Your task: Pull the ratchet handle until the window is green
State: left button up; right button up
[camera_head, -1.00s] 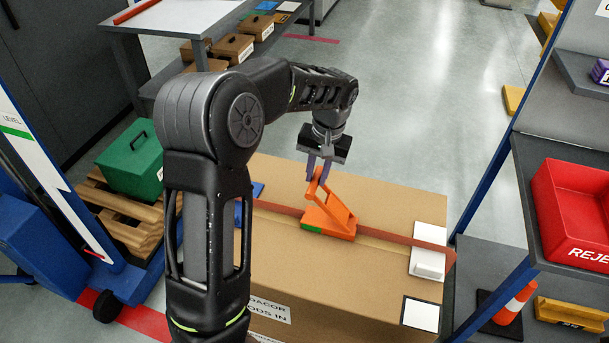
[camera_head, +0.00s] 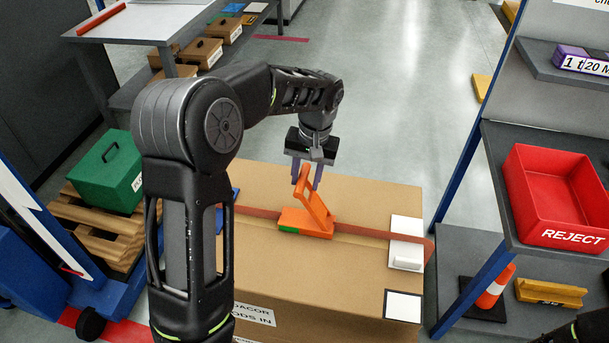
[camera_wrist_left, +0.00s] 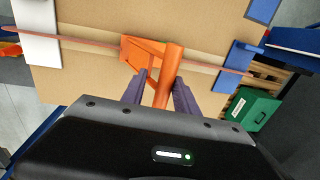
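An orange ratchet (camera_head: 305,222) sits on a brown strap (camera_head: 360,231) across the top of a large cardboard box (camera_head: 300,267). A small green patch shows at the lower left of its base. Its orange handle (camera_head: 304,188) stands raised and tilted. My left gripper (camera_head: 307,182) points down at the handle's top, one finger on each side. In the left wrist view the handle (camera_wrist_left: 168,78) lies between the purple fingers, closer to the right one; a small gap seems to show at the left one. My right gripper is out of view.
White edge protectors (camera_head: 406,243) and blue ones lie under the strap at the box's sides. A green case (camera_head: 108,172) stands on a wooden pallet at left. A shelf with a red REJECT bin (camera_head: 560,205) stands at right.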

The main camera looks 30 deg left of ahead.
pick_arm(q)
jog(key=shift+o, duration=0.2)
jog(key=shift+a+r, duration=0.2)
notch_tip(320, 180, up, 8)
jog(key=d, duration=0.1)
jog(key=shift+f+b, duration=0.15)
jog(key=shift+b, duration=0.3)
jog(key=shift+w, duration=0.1)
jog(key=shift+c, duration=0.3)
